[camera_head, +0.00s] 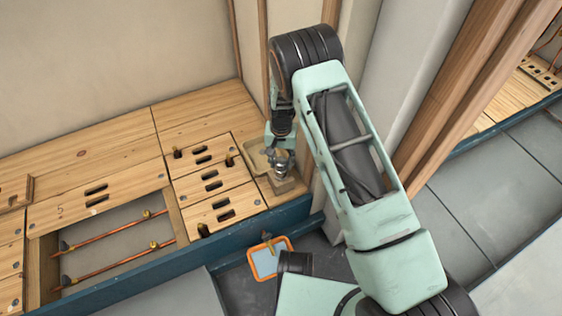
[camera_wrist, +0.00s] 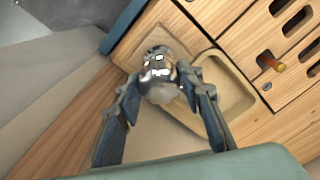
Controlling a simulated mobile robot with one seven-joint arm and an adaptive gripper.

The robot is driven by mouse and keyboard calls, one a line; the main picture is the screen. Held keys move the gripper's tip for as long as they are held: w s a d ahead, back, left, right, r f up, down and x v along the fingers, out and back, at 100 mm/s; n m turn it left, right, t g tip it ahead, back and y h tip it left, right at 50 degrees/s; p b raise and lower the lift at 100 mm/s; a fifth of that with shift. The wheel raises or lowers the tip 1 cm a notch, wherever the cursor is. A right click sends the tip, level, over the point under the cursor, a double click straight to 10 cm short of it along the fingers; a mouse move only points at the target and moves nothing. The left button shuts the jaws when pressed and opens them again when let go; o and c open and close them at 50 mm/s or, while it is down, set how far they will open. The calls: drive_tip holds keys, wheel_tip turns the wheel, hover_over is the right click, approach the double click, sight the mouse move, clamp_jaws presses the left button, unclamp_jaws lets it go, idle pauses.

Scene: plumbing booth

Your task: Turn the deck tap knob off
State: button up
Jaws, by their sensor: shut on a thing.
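The deck tap (camera_head: 281,168) is a shiny metal fitting on a small wooden block at the right end of the bench. In the wrist view its rounded chrome knob (camera_wrist: 159,72) sits between my fingertips. My gripper (camera_wrist: 158,90) is shut on the knob, with a finger on each side of it. In the head view my gripper (camera_head: 280,150) is small and partly hidden by my arm. The exact turn of the knob cannot be told.
A shallow beige basin (camera_wrist: 228,88) lies right beside the tap. The wooden bench (camera_head: 110,140) has slotted panels and an open bay with copper pipes (camera_head: 110,240). A wall and wooden post (camera_head: 330,12) stand close behind. An orange-rimmed tray (camera_head: 268,258) lies below the bench edge.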

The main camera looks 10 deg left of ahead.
sight(281, 161)
idle(0.4)
drive_tip(key=o, duration=1.2)
drive_tip(key=shift+c, duration=0.2)
wheel_tip(281, 161, up, 12)
